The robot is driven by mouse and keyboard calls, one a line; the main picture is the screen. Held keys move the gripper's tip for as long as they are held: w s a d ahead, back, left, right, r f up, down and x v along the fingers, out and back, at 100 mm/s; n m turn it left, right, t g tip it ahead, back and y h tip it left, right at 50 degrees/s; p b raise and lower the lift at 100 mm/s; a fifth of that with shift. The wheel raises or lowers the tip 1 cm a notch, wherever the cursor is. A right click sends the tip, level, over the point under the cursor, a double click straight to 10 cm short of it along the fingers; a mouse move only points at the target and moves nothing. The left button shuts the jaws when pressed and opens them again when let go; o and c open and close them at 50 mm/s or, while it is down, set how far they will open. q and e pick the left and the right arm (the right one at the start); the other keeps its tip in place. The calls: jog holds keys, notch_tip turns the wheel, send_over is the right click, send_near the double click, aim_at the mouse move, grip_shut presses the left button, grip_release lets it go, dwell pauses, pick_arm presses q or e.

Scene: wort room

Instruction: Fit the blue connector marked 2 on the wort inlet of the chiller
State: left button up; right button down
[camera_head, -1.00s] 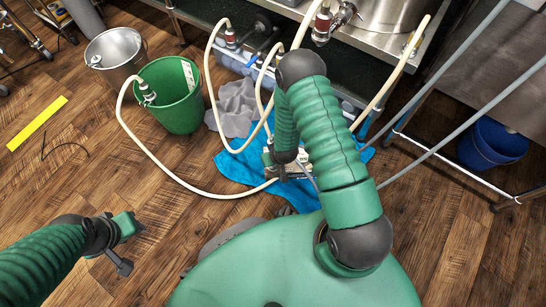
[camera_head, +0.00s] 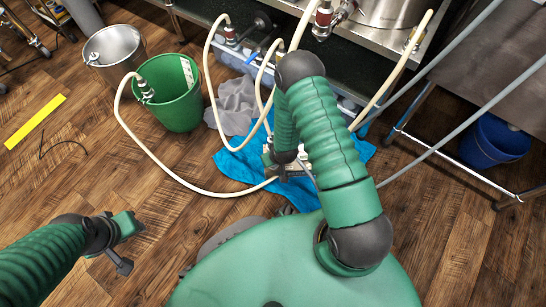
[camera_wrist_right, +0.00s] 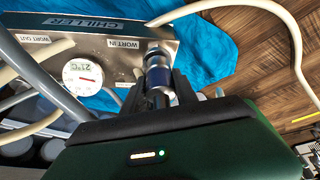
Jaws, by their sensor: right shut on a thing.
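The chiller (camera_wrist_right: 110,30) is a metal box with a round temperature dial; it sits on a blue cloth in the head view (camera_head: 272,156), partly hidden by my right arm. Its WORT IN label (camera_wrist_right: 123,43) is beside a metal fitting. The blue connector (camera_wrist_right: 158,79), a metal piece with a blue band, lies between the fingers of my right gripper (camera_wrist_right: 161,98), which is shut on it. It lines up with the fitting by the label; I cannot tell whether it is seated. Its number is not readable. My left gripper (camera_head: 138,227) is over bare floor, its fingers too small to judge.
A green bucket (camera_head: 178,105) with a hose in it and a metal bucket (camera_head: 116,62) stand at the left. Pale hoses (camera_head: 165,165) loop around the chiller. The blue cloth (camera_head: 235,162) is under it. Grey poles cross at the right. The left floor is mostly clear.

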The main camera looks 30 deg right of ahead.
jog(key=shift+f, duration=0.2)
jog(key=c, duration=0.9)
grip_release()
jog(key=p+v, duration=1)
jog(key=v, duration=0.7)
